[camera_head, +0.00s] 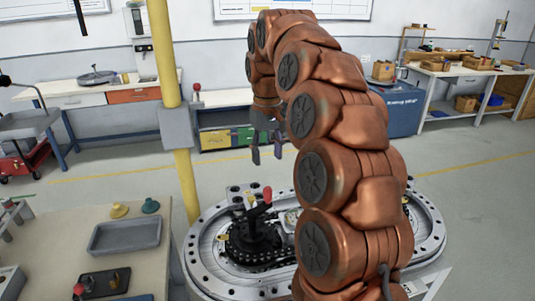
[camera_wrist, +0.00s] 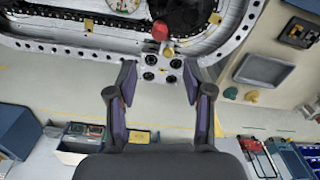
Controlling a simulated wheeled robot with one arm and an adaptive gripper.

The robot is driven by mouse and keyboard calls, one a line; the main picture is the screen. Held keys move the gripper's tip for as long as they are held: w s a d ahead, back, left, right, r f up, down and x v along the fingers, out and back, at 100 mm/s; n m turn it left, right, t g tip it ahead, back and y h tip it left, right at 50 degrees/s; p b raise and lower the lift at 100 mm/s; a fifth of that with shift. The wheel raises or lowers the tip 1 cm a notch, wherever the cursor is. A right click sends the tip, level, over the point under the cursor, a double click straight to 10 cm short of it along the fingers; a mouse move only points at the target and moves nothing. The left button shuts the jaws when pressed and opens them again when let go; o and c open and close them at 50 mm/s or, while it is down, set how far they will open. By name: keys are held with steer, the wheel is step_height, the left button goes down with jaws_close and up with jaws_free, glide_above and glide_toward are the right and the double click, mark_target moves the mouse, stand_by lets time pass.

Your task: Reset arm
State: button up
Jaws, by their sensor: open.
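My copper-coloured arm rises in the middle of the head view and bends over at the top, with its end pointing down. The track (camera_wrist: 60,48) lies beyond the fingertips in that view. A red-knobbed lever (camera_head: 267,195) stands on the black fixture (camera_head: 252,240) on the track; the red knob (camera_wrist: 160,31) also shows in the wrist view.
A yellow post (camera_head: 164,80) stands left of my arm. A table (camera_head: 60,235) at the front left holds a grey tray (camera_head: 125,235) and small parts. Workbenches (camera_head: 470,70) line the back wall. Open floor (camera_head: 110,170) lies between.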

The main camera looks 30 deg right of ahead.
steer(key=s+a+f+n, duration=0.15)
steer(key=s+a, duration=0.25)
steer(key=s, duration=0.4)
steer(key=s+a+f+m, duration=0.1)
steer(key=s+a+f, duration=0.3)
steer(key=s, duration=0.5)
steer(key=s+a+f+g, duration=0.1)
steer(key=s+f, duration=0.3)
steer(key=s, duration=0.5)
steer(key=s+a+f, duration=0.1)
steer(key=s+f, duration=0.4)
steer(key=s, duration=0.4)
steer(key=shift+a+m+g, duration=0.25)
steer(key=shift+m+g, duration=0.15)
steer(key=shift+m, duration=0.05)
